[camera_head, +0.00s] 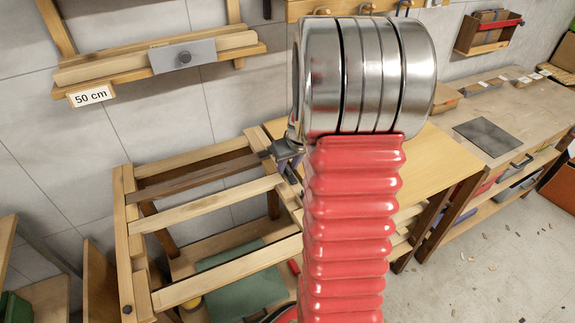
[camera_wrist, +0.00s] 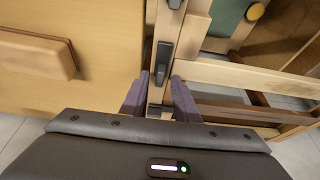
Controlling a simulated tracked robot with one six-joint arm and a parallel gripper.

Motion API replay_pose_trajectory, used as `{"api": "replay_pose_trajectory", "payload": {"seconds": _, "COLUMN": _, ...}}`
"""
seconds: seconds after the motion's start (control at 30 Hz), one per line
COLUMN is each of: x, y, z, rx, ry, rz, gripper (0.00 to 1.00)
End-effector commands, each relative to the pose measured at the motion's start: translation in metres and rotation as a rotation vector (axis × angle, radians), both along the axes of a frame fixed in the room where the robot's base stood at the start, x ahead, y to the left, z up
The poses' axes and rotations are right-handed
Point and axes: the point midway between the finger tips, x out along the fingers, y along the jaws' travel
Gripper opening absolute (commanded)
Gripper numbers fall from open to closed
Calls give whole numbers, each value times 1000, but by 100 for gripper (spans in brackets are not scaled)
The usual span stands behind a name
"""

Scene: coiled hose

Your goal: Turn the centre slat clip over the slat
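The wooden frame (camera_head: 122,215) holds a dark back slat (camera_head: 195,176) and a pale centre slat (camera_head: 205,206); the centre slat also shows in the wrist view (camera_wrist: 245,75). The dark centre clip (camera_wrist: 163,62) lies lengthwise along the frame's rail, beside the end of the centre slat. My gripper (camera_wrist: 160,78) is open, its two fingers on either side of the rail. The centre clip's lower end is between the fingertips; I see no contact. Another dark clip (camera_wrist: 158,109) shows between the fingers, nearer the palm. In the head view my gripper (camera_head: 287,150) is partly hidden by my arm.
A wooden tabletop (camera_head: 440,160) adjoins the frame on the right, with a wooden block (camera_wrist: 38,54) on it. A third clip (camera_wrist: 175,4) is cut by the wrist view's top edge. A wall shelf (camera_head: 158,62) marked 50 cm holds spare wood. A green panel (camera_head: 235,283) lies below the slats.

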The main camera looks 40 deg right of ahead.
Motion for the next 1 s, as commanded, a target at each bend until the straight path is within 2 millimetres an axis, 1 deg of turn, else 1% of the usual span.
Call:
{"api": "replay_pose_trajectory", "payload": {"seconds": 0.2, "x": 0, "y": 0, "z": 0, "rx": 0, "ry": 0, "rz": 0, "gripper": 28}}
{"api": "replay_pose_trajectory", "payload": {"seconds": 0.6, "x": 0, "y": 0, "z": 0, "rx": 0, "ry": 0, "rz": 0, "gripper": 0}}
{"api": "replay_pose_trajectory", "payload": {"seconds": 0.77, "x": 0, "y": 0, "z": 0, "rx": 0, "ry": 0, "rz": 0, "gripper": 0}}
{"api": "replay_pose_trajectory", "payload": {"seconds": 0.8, "x": 0, "y": 6, "z": 1, "rx": -1, "ry": 0, "rz": 4, "gripper": 0}}
{"api": "replay_pose_trajectory", "payload": {"seconds": 0.87, "x": 0, "y": 3, "z": 0, "rx": -1, "ry": 0, "rz": 2, "gripper": 0}}
{"api": "replay_pose_trajectory", "payload": {"seconds": 1.0, "x": 1, "y": 2, "z": 0, "rx": 1, "ry": 1, "rz": -1, "gripper": 0}}
